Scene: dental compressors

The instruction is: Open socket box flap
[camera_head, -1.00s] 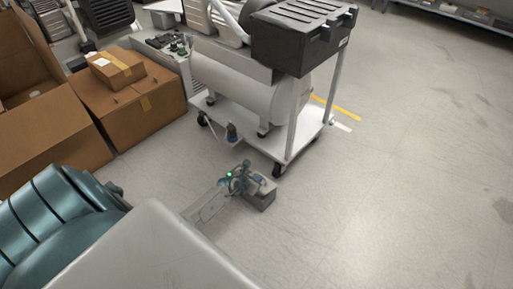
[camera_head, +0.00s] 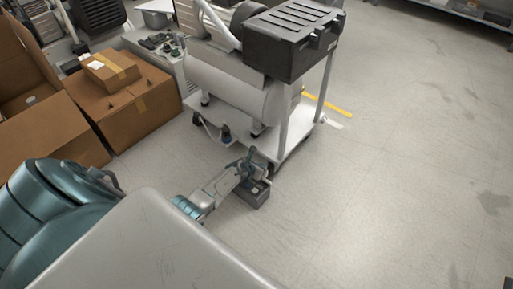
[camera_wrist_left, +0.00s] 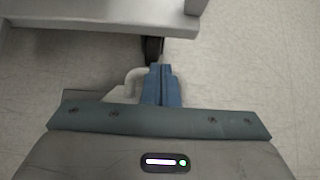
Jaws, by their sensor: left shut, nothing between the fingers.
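The socket box (camera_head: 252,193) is a small grey box on the floor by the near corner of the compressor cart. My left gripper (camera_head: 250,163) is at its upper side, shut and empty, covering much of its top. I cannot tell whether they touch, nor how the flap stands. In the left wrist view, the narrow blue fingers (camera_wrist_left: 161,86) are together, with a pale curved piece (camera_wrist_left: 130,84) beside them that I cannot identify. My right gripper is not in view.
The white compressor cart (camera_head: 292,140) stands just behind the box, carrying a tank and a black case (camera_head: 290,42). One of its casters (camera_wrist_left: 152,48) is ahead of the fingers. Cardboard boxes (camera_head: 140,108) stand at the left.

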